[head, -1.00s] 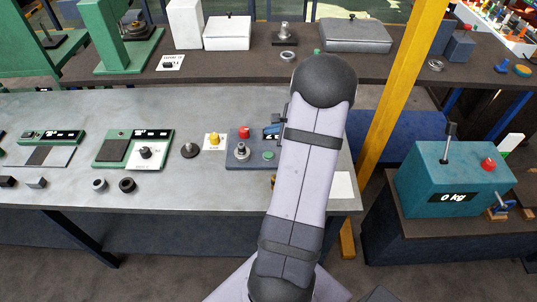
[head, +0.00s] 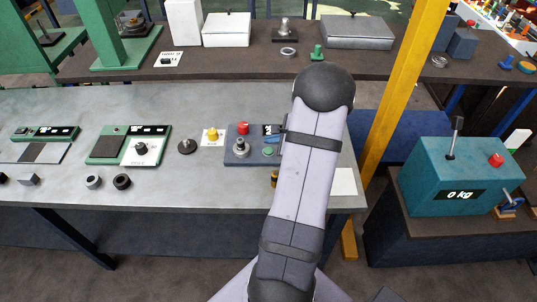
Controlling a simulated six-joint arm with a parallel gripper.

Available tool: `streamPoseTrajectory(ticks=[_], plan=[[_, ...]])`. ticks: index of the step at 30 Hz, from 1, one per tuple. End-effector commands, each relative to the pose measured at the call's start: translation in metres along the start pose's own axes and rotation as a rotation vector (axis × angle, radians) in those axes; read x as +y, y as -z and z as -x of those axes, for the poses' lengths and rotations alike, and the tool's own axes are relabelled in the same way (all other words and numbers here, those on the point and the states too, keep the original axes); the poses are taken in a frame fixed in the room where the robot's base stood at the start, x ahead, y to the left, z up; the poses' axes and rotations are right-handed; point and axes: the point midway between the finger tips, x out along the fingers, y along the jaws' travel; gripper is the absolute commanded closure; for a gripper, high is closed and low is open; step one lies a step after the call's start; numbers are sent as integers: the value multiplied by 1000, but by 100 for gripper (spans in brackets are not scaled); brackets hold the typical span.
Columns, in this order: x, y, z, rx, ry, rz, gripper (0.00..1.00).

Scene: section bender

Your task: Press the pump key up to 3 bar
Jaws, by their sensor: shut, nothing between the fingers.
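A blue-grey control box (head: 238,158) sits on the grey bench, left of my arm. My arm covers the box's right edge. The display's reading is too small and too covered to tell. No part is marked clearly enough to tell which is the pump key. My gripper is hidden behind my own arm, so its contact with the box cannot be seen.
Left on the bench are a yellow button (head: 212,135), a dark round knob (head: 187,146), a green scale (head: 110,145) and two rings. A yellow post (head: 400,90) and a teal box (head: 440,190) reading 0 kg stand to the right. A shelf (head: 225,64) runs behind.

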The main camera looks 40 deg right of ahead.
Motion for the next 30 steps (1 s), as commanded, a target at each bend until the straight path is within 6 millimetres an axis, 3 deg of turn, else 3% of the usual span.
streamPoseTrajectory(ticks=[6, 30], plan=[[9, 9, -13, 0, 0, 0, 100], [10, 10, -13, 0, 0, 0, 100]])
